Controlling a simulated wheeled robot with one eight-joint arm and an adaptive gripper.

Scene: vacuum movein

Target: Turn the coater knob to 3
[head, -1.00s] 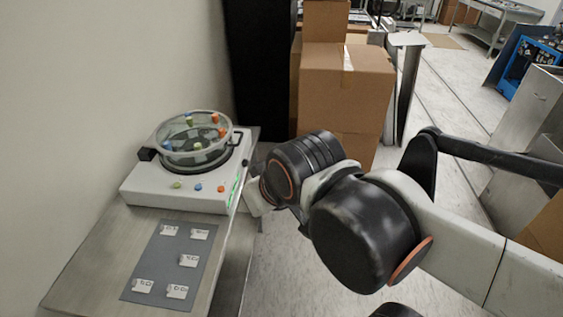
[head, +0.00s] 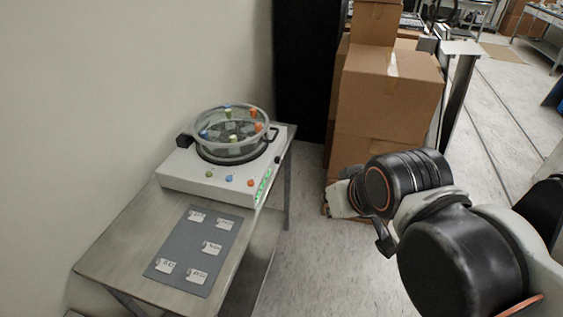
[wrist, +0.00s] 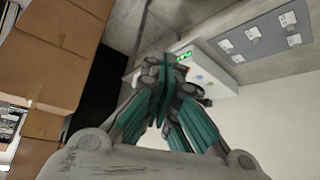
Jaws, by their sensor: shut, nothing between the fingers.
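The coater (head: 185,176) is a white box with a round glass-walled chamber (head: 232,135) on top, at the left of the head view. A row of green lights (head: 263,185) runs along its right-hand side face. A small black knob-like part (head: 277,160) sits farther back on that face; its setting is too small to read. My gripper (wrist: 166,75) shows in the wrist view with its teal-padded fingers together and empty. Behind it there, the coater's green lights (wrist: 184,56) show. In the head view my wrist mostly hides the gripper, which is right of the coater and apart from it.
The coater stands on a grey table (head: 125,245) against a wall. A dark mat (head: 190,250) with several white labels lies in front of it. Stacked cardboard boxes (head: 385,100) stand behind my arm. Floor between table and arm is clear.

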